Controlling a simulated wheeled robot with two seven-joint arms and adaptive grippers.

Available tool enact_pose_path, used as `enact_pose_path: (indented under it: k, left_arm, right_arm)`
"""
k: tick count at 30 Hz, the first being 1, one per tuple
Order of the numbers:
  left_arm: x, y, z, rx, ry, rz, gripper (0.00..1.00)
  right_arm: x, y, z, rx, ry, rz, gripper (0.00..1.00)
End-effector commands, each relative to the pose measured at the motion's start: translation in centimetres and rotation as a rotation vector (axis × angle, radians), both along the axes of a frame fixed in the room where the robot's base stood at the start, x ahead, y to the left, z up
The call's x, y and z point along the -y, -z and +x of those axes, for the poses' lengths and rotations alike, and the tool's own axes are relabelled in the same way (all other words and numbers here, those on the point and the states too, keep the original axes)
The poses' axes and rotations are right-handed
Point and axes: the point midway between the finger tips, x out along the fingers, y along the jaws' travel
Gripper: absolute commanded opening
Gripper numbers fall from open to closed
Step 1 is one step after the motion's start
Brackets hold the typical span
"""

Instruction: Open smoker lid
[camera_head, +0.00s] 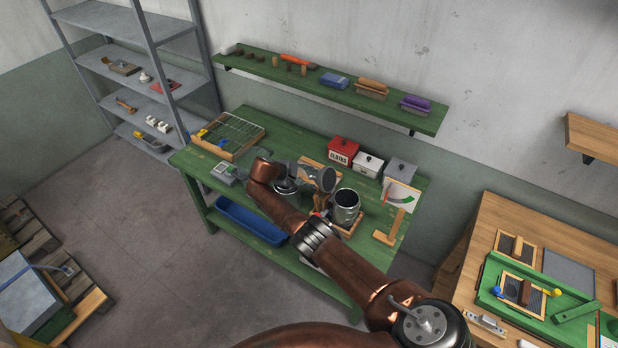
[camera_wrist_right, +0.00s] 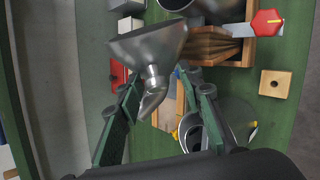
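The smoker's metal can (camera_head: 345,207) stands at the front right of the green bench with its top uncovered. Its grey cone lid (camera_head: 326,178) is tilted up at the can's left, its round underside turned toward the head camera. In the right wrist view the lid's cone (camera_wrist_right: 150,48) narrows to a bent spout between my right gripper's (camera_wrist_right: 157,76) two green-padded fingers. Gaps show beside the spout, so the fingers look open around it; light contact cannot be told. In the head view the right gripper (camera_head: 304,169) is left of the lid. My left gripper is out of view.
A metal pot (camera_head: 287,188) stands close under my right gripper. Behind are a red tin (camera_head: 343,151), a white tin (camera_head: 368,164) and a grey box (camera_head: 400,171). The wire-frame tray (camera_head: 228,135) is far left.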

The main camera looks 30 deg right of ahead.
Motion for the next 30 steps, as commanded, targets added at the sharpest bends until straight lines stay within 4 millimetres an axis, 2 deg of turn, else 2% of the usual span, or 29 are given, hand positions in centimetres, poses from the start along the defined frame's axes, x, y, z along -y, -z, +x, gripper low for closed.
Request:
enact_pose_path:
  k: [7,11,21,30]
  left_arm:
    - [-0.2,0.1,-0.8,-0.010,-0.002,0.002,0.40]
    - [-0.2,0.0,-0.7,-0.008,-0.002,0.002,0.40]
    - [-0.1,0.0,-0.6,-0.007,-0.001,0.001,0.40]
    - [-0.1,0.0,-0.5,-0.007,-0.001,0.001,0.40]
  right_arm:
    - [-0.3,-0.3,0.2,0.003,-0.004,0.000,0.34]
    - [-1.3,-1.0,0.1,0.006,-0.005,0.000,0.34]
    - [-6.3,-5.5,-0.5,0.005,-0.003,0.001,0.34]
    - [-8.8,-7.8,-1.0,0.001,-0.001,0.001,0.34]
